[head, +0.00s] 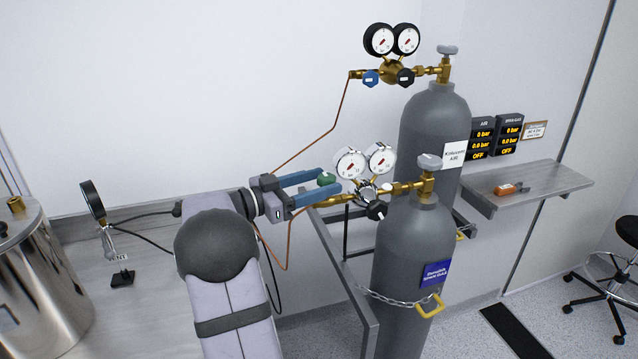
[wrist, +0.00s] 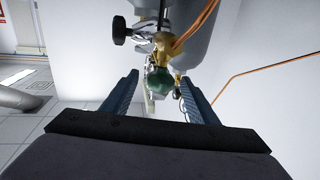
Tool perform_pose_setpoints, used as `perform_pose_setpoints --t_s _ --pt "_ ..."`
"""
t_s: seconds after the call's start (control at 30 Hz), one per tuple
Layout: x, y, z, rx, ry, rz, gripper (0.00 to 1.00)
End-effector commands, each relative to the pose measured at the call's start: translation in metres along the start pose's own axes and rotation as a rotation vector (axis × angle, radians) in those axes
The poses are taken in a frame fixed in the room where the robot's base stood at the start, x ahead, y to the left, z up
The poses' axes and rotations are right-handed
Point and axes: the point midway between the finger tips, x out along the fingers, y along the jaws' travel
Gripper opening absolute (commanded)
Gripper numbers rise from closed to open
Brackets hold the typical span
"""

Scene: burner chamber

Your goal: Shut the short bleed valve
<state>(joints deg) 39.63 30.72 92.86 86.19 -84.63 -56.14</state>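My gripper (head: 315,184) has two blue fingers, spread apart and pointing right toward the front cylinder's regulator. A green knob (head: 326,179) sits on the brass end of that regulator (head: 345,198), at my fingertips. In the wrist view the green knob (wrist: 158,82) shows between the tips of my open gripper (wrist: 159,77), with a gap on each side. Neither finger appears to touch it. I see no label on the green knob. A small valve fitting (head: 121,275) marked VENT stands on the bench at the left, below a black gauge (head: 92,200).
The front grey cylinder (head: 408,270) is chained to a rack. A second cylinder (head: 434,110) with its own regulator (head: 393,72) stands behind. Copper tubes (head: 288,255) run near my arm. A steel vessel (head: 38,290) stands left. A shelf (head: 540,185) holds a small orange item.

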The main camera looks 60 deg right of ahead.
Motion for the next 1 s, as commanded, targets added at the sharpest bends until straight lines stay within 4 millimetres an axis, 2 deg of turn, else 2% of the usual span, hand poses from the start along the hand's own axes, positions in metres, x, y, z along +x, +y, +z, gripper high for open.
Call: perform_pose_setpoints --t_s 0.37,0.8,1.0 --pt "-0.005 0.000 0.003 -0.001 -0.002 -0.002 0.53" --pt "-0.059 -0.001 0.003 0.002 -0.001 -0.003 0.53" --pt "-0.072 0.000 0.002 0.000 -0.002 0.000 0.53"
